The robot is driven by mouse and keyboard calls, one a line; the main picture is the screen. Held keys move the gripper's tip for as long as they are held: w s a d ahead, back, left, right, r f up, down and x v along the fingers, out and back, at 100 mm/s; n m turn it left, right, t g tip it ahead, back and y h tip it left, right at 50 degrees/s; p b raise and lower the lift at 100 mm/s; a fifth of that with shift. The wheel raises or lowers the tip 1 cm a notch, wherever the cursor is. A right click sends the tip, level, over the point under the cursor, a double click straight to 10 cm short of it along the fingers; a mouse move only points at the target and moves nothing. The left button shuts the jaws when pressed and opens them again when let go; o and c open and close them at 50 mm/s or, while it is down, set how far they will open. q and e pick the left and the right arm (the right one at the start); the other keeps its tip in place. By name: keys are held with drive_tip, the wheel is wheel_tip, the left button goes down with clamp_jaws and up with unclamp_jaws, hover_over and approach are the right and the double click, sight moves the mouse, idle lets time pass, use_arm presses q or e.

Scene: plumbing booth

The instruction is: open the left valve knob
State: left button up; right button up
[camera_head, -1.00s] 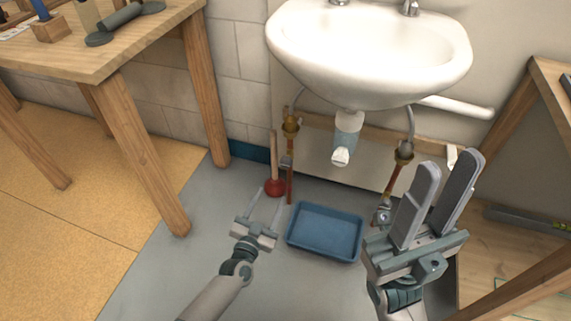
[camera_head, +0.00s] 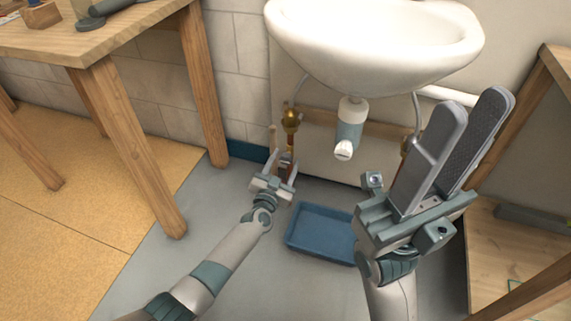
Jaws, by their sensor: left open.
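The left pipe carries a brass valve fitting (camera_head: 291,118) below the sink's left side. A smaller valve part lower on this pipe showed earlier; my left gripper now covers that area, so I cannot make out the knob clearly. My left gripper (camera_head: 283,158) is open, fingers pointing up and away at the lower left pipe, below the brass fitting. I cannot tell whether it touches anything. My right gripper (camera_head: 468,118) is raised close to the camera, fingers apart with a gap between them and nothing held.
A white sink (camera_head: 375,40) with a drain trap (camera_head: 349,125) hangs above. A blue tray (camera_head: 318,234) lies on the grey floor. A wooden table (camera_head: 100,45) stands left, a wooden frame right.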

use_arm(q)
drive_tip(key=shift+w+d, duration=0.15)
drive_tip(key=shift+w, duration=0.25)
drive_tip(key=c, duration=1.1)
drive_tip(key=shift+o, duration=0.2)
